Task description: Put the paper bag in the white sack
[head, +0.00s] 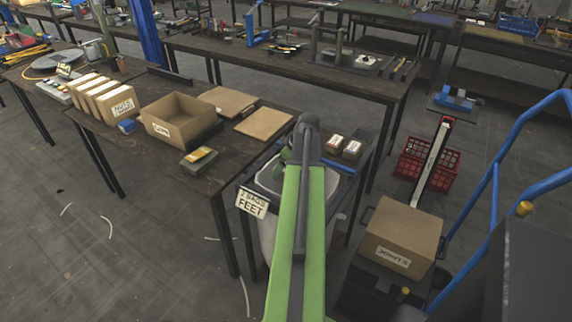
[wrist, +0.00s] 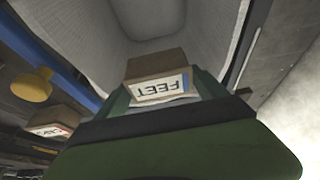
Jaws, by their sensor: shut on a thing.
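The paper bag (wrist: 156,66) is a small brown block with a white label reading FEET. My gripper (wrist: 162,88) is shut on it in the wrist view, a dark green finger on either side. The white sack (wrist: 195,27) opens beyond the bag, and its pale inner walls surround the bag's far end. In the head view the white sack (head: 268,181) hangs open at the table's end, with a sign (head: 251,202) reading 2 BAGS FEET. My gripper (head: 285,156) is over the sack's mouth there, mostly hidden by my green arm. The held bag is hidden in that view.
Two labelled brown bags (head: 342,146) stand right of the sack, by a blue bar. An open cardboard box (head: 180,115), flat boards and a row of bags (head: 106,96) are on the left table. A cardboard box (head: 402,238) and blue cart handle (head: 495,175) stand right.

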